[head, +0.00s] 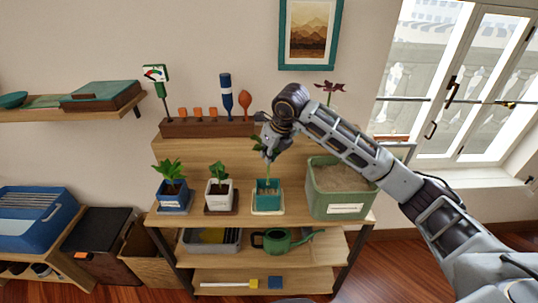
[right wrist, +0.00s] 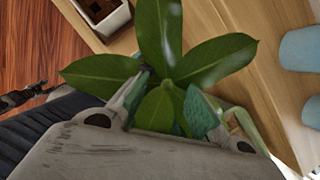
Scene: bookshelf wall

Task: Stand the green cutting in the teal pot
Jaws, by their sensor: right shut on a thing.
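The teal pot (head: 267,202) stands on a pale saucer on the upper shelf, third in the row of small pots. My right gripper (head: 268,153) is just above it, shut on the green cutting (head: 259,143). The cutting's lower part reaches down toward the pot's mouth; I cannot tell whether it touches the soil. In the right wrist view the cutting's broad leaves (right wrist: 165,50) spread around my right gripper's fingertips (right wrist: 165,105), and its stem is hidden. A small dark jointed part at that view's left edge may be my left gripper (right wrist: 25,96); its jaws are unclear.
A blue pot (head: 173,201) and a white pot (head: 219,199), both planted, stand to the left. A large green planter (head: 338,205) of soil stands close on the right. A wooden rack (head: 205,128) with tools is behind. A green watering can (head: 278,241) sits below.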

